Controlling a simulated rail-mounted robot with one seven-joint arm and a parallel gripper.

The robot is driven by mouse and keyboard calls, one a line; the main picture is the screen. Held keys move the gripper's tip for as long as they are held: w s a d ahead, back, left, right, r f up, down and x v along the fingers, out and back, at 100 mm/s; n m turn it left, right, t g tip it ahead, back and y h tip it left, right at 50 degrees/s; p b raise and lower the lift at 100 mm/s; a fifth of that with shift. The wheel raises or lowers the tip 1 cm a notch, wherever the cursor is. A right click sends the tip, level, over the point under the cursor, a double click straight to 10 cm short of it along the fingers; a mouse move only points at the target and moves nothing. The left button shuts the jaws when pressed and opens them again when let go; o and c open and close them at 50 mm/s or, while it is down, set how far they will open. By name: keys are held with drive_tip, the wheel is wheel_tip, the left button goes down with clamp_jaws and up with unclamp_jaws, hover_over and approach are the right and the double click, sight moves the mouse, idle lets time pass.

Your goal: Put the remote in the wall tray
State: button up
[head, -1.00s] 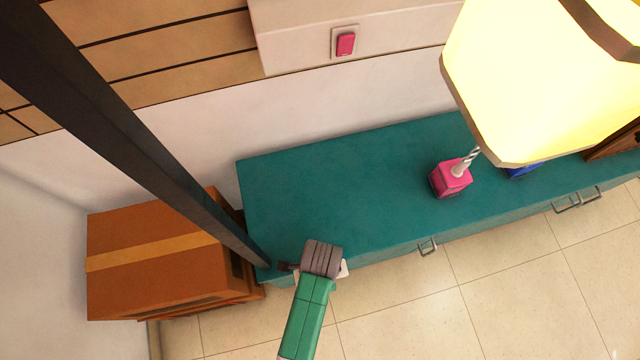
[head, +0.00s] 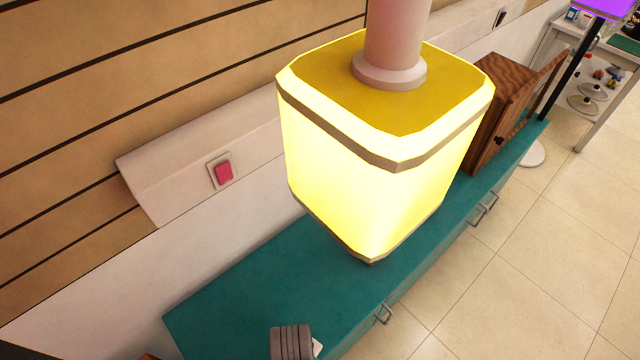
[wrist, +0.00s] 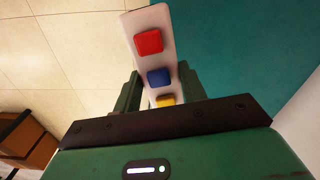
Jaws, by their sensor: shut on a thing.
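The remote (wrist: 152,62) is a white bar with red, blue and yellow buttons. In the wrist view my gripper (wrist: 160,86) is shut on it, with a green finger on each side, and the remote's far end sticks out beyond the fingers. In the head view only the grey end of my arm shows at the bottom edge, with a small white bit of the remote (head: 318,347) beside it. A long white panel (head: 190,165) with a pink switch runs along the wall; I cannot tell whether it is the wall tray.
A glowing yellow lamp (head: 370,185) hangs in the middle of the head view and hides part of the teal cabinet (head: 235,308). A brown wooden box (head: 497,110) stands farther along the cabinet. Orange-brown boxes (wrist: 32,145) show in the wrist view.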

drive_tip(key=w+d+r+n+p, duration=0.1)
drive_tip(key=w+d+r+n, duration=0.2)
drive_tip(key=w+r, duration=0.6)
drive_tip(key=w+d+r+n, duration=0.3)
drive_tip(key=w+r+n, duration=0.1)
drive_tip(key=w+r, duration=0.45)
drive_tip(key=w+d+r+m+p, duration=0.1)
drive_tip(key=d+r+p, duration=0.2)
drive_tip(key=r, duration=0.4)
drive_tip(key=w+d+r+m+p, duration=0.1)
drive_tip(key=w+d+r+p, duration=0.1)
drive_tip(key=d+r, duration=0.35)
drive_tip(key=s+d+r+m+p, duration=0.1)
drive_tip(key=s+d+r+p, duration=0.35)
drive_tip(key=r, duration=0.65)
drive_tip(key=s+d+r+m+p, duration=0.1)
drive_tip(key=d+r+p, duration=0.4)
drive_tip(key=r+p, duration=0.4)
drive_tip(key=s+d+r+m+p, duration=0.1)
drive_tip(key=s+d+r+p, duration=0.3)
drive_tip(key=r, duration=0.8)
drive_tip(key=s+d+r+m+p, duration=0.1)
drive_tip(key=s+d+r+p, duration=0.1)
drive_tip(key=s, duration=0.5)
drive_tip(key=s+d+r+m+p, duration=0.2)
drive_tip(key=s+d+p, duration=0.3)
drive_tip(key=s, duration=0.3)
drive_tip(key=shift+p, duration=0.85)
drive_tip(key=shift+s, duration=0.1)
